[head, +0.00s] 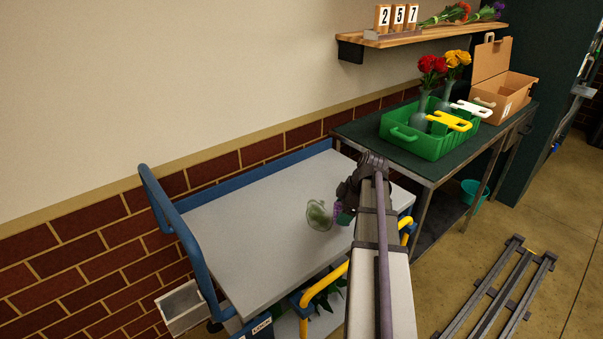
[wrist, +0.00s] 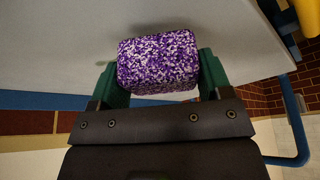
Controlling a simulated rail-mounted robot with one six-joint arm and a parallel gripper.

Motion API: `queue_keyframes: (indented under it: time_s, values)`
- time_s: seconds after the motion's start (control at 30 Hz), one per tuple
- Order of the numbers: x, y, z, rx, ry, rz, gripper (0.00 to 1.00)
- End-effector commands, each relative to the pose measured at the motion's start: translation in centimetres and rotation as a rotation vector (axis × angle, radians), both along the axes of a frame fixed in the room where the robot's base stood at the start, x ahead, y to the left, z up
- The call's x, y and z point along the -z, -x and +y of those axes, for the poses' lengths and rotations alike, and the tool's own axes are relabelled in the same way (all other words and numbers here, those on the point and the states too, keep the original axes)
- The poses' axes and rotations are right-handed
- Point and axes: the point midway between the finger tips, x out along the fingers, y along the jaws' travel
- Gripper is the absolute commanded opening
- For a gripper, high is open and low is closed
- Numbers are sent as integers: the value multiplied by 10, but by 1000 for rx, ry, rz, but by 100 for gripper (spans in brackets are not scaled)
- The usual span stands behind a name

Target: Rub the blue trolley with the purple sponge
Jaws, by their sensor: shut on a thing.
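The blue trolley (head: 270,220) has a pale grey top and blue rails and stands against the brick wall. My gripper (wrist: 157,78) is shut on the purple and white speckled sponge (wrist: 158,58), held between its green fingers. In the head view the sponge (head: 337,209) is a small purple patch beside my arm, over the trolley top, mostly hidden. A greenish smear (head: 319,216) shows on the trolley top just left of the sponge. I cannot tell whether the sponge touches the top.
A green tray (head: 432,145) with flower vases stands on the dark table at right, near a cardboard box (head: 497,80). A shelf (head: 410,36) is above. Yellow handles (head: 325,285) rise at the trolley's front. Most of the trolley top is clear.

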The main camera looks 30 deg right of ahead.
Motion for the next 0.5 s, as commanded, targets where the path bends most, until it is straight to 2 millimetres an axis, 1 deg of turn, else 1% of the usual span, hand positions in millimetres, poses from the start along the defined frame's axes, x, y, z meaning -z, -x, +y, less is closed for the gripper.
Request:
queue_keyframes:
  time_s: [0.03, 0.1, 0.4, 0.5]
  values:
    - [-10, 0, 1, -1, -3, -2, 53]
    - [-17, -1, 2, -3, -8, -7, 53]
    - [-44, -4, 6, -12, -11, -9, 53]
    - [-50, -5, 7, -14, -11, -9, 53]
